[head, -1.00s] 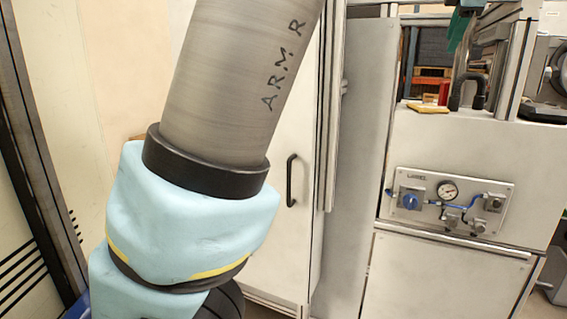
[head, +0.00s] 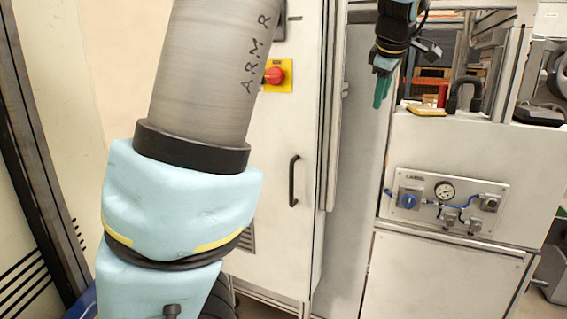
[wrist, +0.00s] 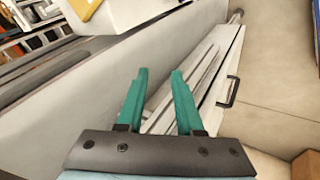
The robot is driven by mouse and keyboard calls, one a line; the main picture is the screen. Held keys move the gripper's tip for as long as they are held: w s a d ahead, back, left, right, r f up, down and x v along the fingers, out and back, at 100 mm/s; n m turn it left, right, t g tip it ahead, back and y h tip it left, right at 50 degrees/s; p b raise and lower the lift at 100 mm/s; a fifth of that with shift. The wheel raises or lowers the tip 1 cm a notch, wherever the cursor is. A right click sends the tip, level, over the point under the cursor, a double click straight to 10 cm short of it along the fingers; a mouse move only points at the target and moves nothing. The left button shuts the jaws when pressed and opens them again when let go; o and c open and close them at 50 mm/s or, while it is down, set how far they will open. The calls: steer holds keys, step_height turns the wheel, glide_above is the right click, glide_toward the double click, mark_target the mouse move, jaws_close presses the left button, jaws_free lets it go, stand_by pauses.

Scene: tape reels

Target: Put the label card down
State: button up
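My gripper (head: 382,92) hangs left of the machine's ledge in the head view, with its green fingers pointing down. In the wrist view my gripper (wrist: 160,74) is open, its two green fingers apart with nothing between them. A flat yellow-tan piece (head: 427,111), which may be the label card, lies on the left front edge of the ledge, apart from my gripper. A yellow-orange piece (wrist: 85,8) at the top left of the wrist view looks like the same thing. No writing on it can be read.
The white machine (head: 455,155) carries a gauge panel (head: 449,201) on its front. A red object (head: 443,94) and a black handle (head: 466,93) stand on its ledge. A white cabinet (head: 275,160) with a red button (head: 274,75) stands to the left.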

steer(key=s+a+f+m+g+y+p, duration=0.1)
steer(key=s+a+f+m+g, duration=0.15)
steer(key=a+f, duration=0.55)
steer(key=s+a+f+m+g+p, duration=0.1)
steer(key=s+a+f+m, duration=0.15)
steer(key=a+f, duration=0.6)
steer(key=s+a+f+m+g, duration=0.1)
steer(key=s+a+f+m, duration=0.2)
steer(key=s+a, duration=0.3)
steer(key=s+a+f+m+g+p, duration=0.1)
steer(key=s+a+f+m, duration=0.2)
steer(key=s+a, duration=0.4)
steer(key=shift+s+a, duration=0.15)
steer(key=shift+a, duration=0.25)
steer(key=shift+f, duration=0.1)
